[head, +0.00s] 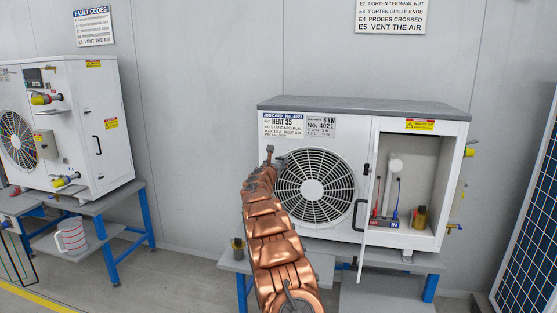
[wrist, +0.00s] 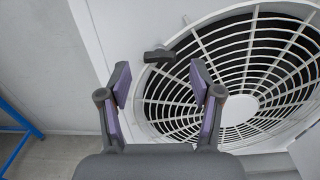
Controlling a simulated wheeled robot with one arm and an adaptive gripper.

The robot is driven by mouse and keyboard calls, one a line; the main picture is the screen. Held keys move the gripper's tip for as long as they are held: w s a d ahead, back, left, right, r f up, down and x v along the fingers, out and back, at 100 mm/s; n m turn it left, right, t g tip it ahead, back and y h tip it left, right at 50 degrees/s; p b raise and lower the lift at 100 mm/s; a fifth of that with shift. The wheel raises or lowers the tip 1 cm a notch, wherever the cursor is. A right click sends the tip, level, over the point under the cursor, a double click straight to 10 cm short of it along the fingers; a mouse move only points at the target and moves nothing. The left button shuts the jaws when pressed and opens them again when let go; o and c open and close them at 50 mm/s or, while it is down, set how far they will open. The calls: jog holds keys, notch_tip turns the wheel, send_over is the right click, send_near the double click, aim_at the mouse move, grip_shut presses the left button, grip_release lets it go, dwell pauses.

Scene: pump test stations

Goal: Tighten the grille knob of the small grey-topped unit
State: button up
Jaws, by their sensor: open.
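The small grey-topped unit (head: 345,108) stands on a blue-legged bench at right of centre in the head view. Its round white fan grille (head: 318,187) faces me and also fills the right of the wrist view (wrist: 240,97). The dark grille knob (wrist: 158,55) sits at the grille's upper-left rim, its bar lying roughly level with a slight tilt. My gripper (wrist: 161,75) is open and empty; the knob shows in the gap between its fingertips, apart from both.
The unit's right compartment (head: 408,180) is open, with its door (head: 366,210) swung outward, right of my arm. A small cup (head: 238,249) stands on the bench's left end. Another white unit (head: 92,130) and a mug (head: 71,236) are at left. A blue panel (head: 535,230) stands at far right.

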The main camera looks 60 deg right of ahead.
aim_at(280, 159)
jog(key=shift+w+d+p, duration=0.3)
jog(key=shift+d+p, duration=0.05)
jog(key=shift+p, duration=0.05)
jog(key=shift+w+d+r+p, duration=0.1)
jog(key=shift+d+r+p, duration=0.1)
jog(key=shift+d+p, duration=0.2)
jog(key=shift+d+f, duration=0.25)
jog(key=shift+d, duration=0.1)
jog(key=c, duration=1.1)
jog(key=shift+c, duration=0.2)
